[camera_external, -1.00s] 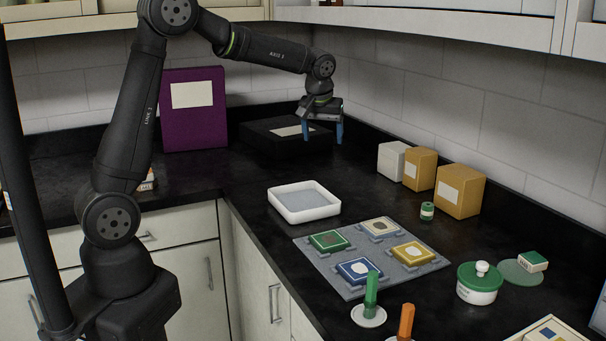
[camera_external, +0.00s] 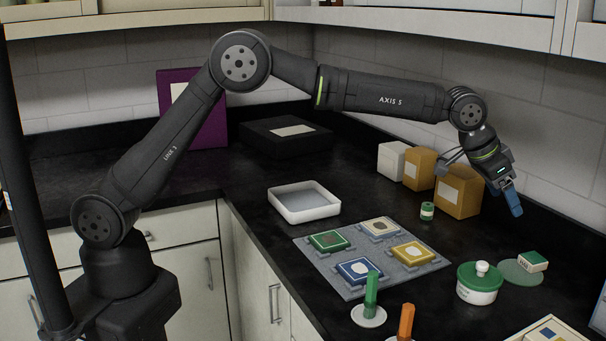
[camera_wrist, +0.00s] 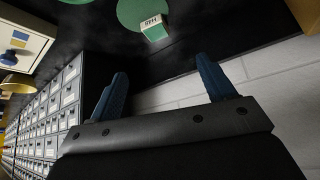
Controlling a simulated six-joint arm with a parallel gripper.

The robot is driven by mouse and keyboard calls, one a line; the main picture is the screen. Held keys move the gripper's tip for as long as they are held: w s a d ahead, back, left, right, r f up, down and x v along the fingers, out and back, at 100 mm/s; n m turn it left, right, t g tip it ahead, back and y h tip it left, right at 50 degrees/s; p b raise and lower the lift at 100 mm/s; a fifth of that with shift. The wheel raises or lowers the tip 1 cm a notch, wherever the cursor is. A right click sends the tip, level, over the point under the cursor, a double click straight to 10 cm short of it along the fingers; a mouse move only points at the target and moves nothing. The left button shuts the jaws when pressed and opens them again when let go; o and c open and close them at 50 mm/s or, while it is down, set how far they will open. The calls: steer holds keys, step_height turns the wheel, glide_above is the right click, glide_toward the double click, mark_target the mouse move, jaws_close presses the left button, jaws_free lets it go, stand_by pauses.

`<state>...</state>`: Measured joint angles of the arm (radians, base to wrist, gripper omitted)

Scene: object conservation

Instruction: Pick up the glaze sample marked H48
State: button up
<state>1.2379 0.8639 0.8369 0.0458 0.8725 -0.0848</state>
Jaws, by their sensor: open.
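A small white block with a green top (camera_external: 533,261) sits on a round green pad (camera_external: 518,273) at the right of the black counter. In the wrist view the block (camera_wrist: 154,28) shows a dark label that looks upside down, apparently H48, though it is small. My gripper (camera_external: 511,199) is open and empty, above and behind the block near the wall. In the wrist view its two blue fingers (camera_wrist: 160,85) stand apart, with the block beyond them and nothing between them.
A green-lidded jar (camera_external: 478,285) stands just left of the pad. A grey mat (camera_external: 330,270) holds green, cream, yellow and blue tiles. Tan boxes (camera_external: 460,192) stand by the wall, with a small green-and-white canister (camera_external: 427,211) in front. A white tray (camera_external: 303,203) lies farther back.

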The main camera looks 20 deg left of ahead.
glide_above(486, 254)
steer(key=a, duration=0.3)
steer(key=f, duration=1)
steer(key=shift+s+a+f, duration=0.1)
steer(key=shift+s+f, duration=0.05)
steer(key=shift+s, duration=0.15)
steer(key=shift+s+x, duration=0.1)
steer(key=shift+x, duration=1.2)
steer(key=shift+s+x, duration=0.15)
steer(key=shift+x, duration=1.1)
steer(key=shift+c, duration=0.2)
steer(key=c, duration=1.2)
steer(key=shift+o, duration=0.2)
